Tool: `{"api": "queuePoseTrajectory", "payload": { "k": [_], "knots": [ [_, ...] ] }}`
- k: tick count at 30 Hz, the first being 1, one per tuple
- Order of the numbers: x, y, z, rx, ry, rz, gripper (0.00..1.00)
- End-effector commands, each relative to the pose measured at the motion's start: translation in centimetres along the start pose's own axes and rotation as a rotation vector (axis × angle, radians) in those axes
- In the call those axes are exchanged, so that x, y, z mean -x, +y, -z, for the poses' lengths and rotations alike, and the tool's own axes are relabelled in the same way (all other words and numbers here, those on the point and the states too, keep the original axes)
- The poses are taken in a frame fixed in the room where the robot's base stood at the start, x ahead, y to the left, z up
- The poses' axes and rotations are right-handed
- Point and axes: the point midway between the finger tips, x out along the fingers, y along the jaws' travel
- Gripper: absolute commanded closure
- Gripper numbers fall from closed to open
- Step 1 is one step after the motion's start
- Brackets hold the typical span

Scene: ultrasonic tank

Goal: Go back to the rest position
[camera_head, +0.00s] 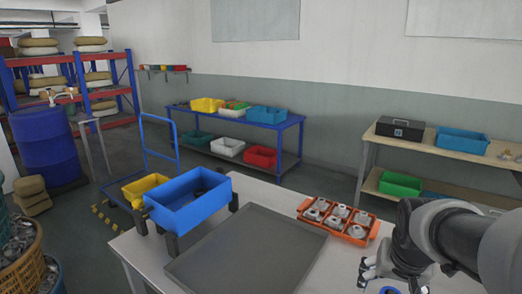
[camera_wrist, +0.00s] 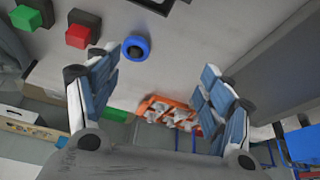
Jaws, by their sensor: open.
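My gripper (camera_head: 380,272) is at the lower right of the head view, above the right part of the table. In the wrist view my gripper (camera_wrist: 158,85) has its two fingers spread wide, with nothing between them. The orange tray (camera_head: 374,236) with several grey metal parts stands on the table beyond my gripper. The orange tray also shows between the fingers in the wrist view (camera_wrist: 150,103), farther off. A blue round piece with a dark centre (camera_wrist: 136,47) is on the table and shows partly at the bottom edge of the head view.
A dark grey flat tray (camera_head: 245,250) lies mid-table. A blue tub (camera_head: 188,212) stands on dark supports at the table's left. Green (camera_wrist: 26,17) and red (camera_wrist: 77,37) blocks show in the wrist view. Shelves and benches with bins stand behind.

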Motion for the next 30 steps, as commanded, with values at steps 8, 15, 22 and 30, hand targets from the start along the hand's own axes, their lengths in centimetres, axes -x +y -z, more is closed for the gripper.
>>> {"api": "queuePoseTrajectory", "payload": {
  "k": [8,15,22,30],
  "knots": [
    [7.9,-5.1,-10.9,0.252,0.015,0.106,0.26],
    [9.9,-5.9,-17.4,0.389,0.014,0.166,0.26],
    [10.1,-5.9,-18.7,0.415,0.012,0.176,0.26],
    [10.1,-5.9,-18.6,0.413,0.012,0.176,0.26]
  ]
}}
